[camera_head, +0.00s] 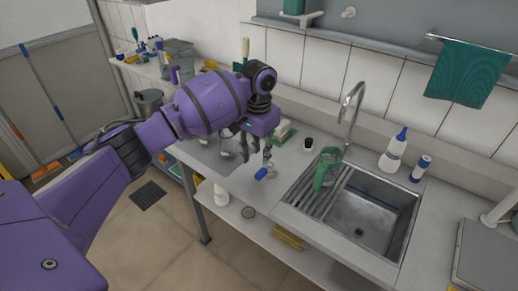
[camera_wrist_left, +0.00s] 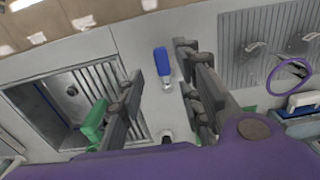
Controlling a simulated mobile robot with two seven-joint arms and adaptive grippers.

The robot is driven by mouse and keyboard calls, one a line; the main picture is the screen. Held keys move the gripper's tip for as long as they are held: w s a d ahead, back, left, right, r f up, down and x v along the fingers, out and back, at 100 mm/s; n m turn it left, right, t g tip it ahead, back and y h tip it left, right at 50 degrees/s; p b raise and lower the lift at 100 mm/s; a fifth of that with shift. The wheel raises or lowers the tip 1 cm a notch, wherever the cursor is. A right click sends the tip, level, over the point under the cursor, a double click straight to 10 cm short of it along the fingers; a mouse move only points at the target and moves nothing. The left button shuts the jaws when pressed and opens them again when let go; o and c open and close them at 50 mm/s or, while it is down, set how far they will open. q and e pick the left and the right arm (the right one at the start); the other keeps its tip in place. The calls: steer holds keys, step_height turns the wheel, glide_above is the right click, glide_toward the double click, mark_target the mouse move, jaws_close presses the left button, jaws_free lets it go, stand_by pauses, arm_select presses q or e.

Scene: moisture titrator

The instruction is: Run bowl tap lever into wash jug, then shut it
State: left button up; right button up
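A blue lever (camera_head: 262,173), which looks like the tap lever, sits on the pale counter left of the sink. In the left wrist view the blue lever (camera_wrist_left: 162,61) shows between my finger pads, with gaps on both sides. My left gripper (camera_head: 256,154) is open above and beside it; in the wrist view its fingers (camera_wrist_left: 160,68) are spread apart. A green jug (camera_head: 327,167) stands on the ribbed drainboard by the sink, and part of it (camera_wrist_left: 92,122) shows behind my left-hand finger in the wrist view. I cannot tell the tap's state. My right gripper is not in view.
The sink basin (camera_head: 370,218) with a tall curved faucet (camera_head: 352,106) lies to the right. A white bottle with a blue cap (camera_head: 394,152) and a small blue-and-white bottle (camera_head: 421,168) stand behind it. A small dark-topped cup (camera_head: 308,144) stands behind the lever. A grey ribbed tray (camera_wrist_left: 262,45) lies beside it.

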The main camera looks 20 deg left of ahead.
mark_target(259, 174)
arm_select(q)
steer(key=shift+s+f, duration=0.1)
steer(key=shift+f, duration=0.7)
steer(key=shift+w+f, duration=0.2)
steer(key=shift+f, duration=0.9)
steer(key=shift+s+f+b, duration=0.1)
steer(key=shift+f+b, duration=0.3)
steer(key=shift+f, duration=0.45)
steer(key=shift+f+b, duration=0.3)
steer(key=shift+f, duration=0.85)
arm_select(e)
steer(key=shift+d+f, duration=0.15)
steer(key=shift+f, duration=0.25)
